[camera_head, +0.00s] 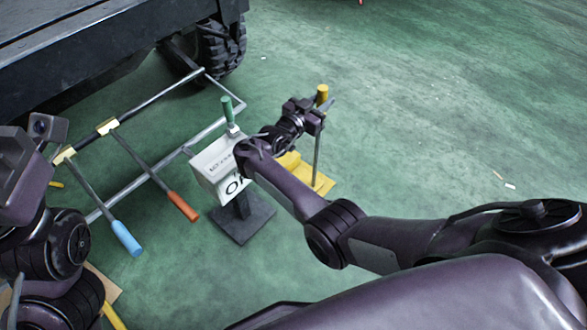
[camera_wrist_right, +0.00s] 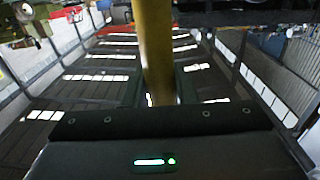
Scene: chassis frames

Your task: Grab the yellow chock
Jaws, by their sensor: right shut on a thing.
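The yellow chock (camera_head: 318,183) stands on the green floor right of the centre in the head view. It has a flat yellow base, a thin grey upright rod and a yellow grip at the top. My right gripper (camera_head: 322,106) is shut on the yellow grip near the top of the rod. In the right wrist view the yellow grip (camera_wrist_right: 155,50) stands upright between the two fingers. My arm hides part of the chock's base. My left wrist shows at the left edge of the head view, and its fingertips are not clear.
A white sign box with a green grip (camera_head: 215,165) on a dark base stands just left of my right forearm. A metal rod frame (camera_head: 170,90) with blue (camera_head: 127,238) and orange (camera_head: 183,206) handles lies further left, near a vehicle's wheel (camera_head: 220,48). The floor at right is mostly clear.

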